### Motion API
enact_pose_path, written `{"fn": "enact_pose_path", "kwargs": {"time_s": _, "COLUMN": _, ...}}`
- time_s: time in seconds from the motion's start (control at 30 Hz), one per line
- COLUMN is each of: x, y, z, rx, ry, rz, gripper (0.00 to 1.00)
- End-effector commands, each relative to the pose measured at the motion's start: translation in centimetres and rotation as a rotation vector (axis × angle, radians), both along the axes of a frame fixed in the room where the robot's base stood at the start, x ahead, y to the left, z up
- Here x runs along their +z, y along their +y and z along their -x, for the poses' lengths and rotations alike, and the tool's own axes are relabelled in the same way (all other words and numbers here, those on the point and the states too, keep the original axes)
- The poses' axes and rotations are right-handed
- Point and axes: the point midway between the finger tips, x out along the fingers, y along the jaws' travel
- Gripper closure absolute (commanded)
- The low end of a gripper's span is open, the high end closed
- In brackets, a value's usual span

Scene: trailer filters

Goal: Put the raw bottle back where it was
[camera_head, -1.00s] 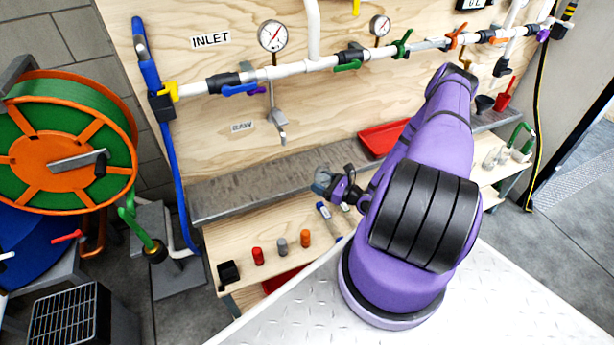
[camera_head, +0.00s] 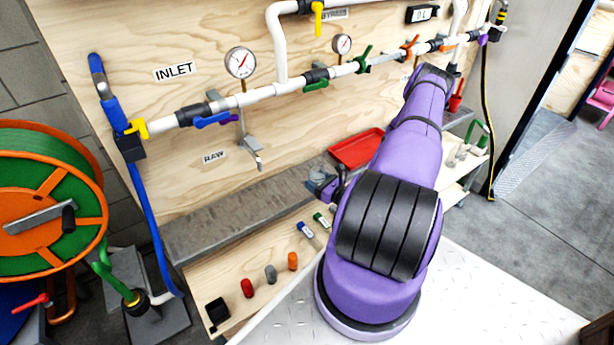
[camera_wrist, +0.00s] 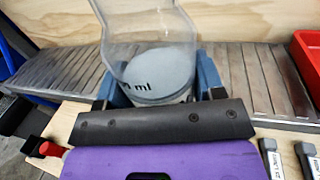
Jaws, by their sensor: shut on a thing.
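A clear bottle (camera_wrist: 155,40) with black "ml" lettering and a grey-white base stands between the blue fingers of my gripper (camera_wrist: 160,88) in the wrist view. The fingers are shut on it. The bottle's top is cut off by the picture edge. In the head view my gripper (camera_head: 322,186) is over the grey slatted shelf, left of the red tray, partly hidden by my arm. I cannot tell whether the bottle touches the shelf. The RAW label (camera_head: 214,156) and its tap (camera_head: 254,158) are on the board, left of my gripper.
The grey slatted shelf (camera_head: 215,222) runs along the board, with the red tray (camera_head: 355,149) on its right. Red, grey and orange caps (camera_head: 270,274), a black block (camera_head: 216,312) and vials (camera_head: 307,229) are on the wooden ledge in front. The shelf below the tap is bare.

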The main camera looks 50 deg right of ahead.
Motion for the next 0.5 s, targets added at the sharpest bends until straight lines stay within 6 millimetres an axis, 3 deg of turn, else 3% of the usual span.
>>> {"fn": "enact_pose_path", "kwargs": {"time_s": 0.23, "x": -0.5, "y": -2.4, "z": -4.9, "rx": 0.001, "ry": -0.003, "rz": 0.002, "gripper": 0.72}}
{"fn": "enact_pose_path", "kwargs": {"time_s": 0.5, "x": -0.8, "y": -3.5, "z": -7.1, "rx": 0.001, "ry": -0.001, "rz": 0.0, "gripper": 0.72}}
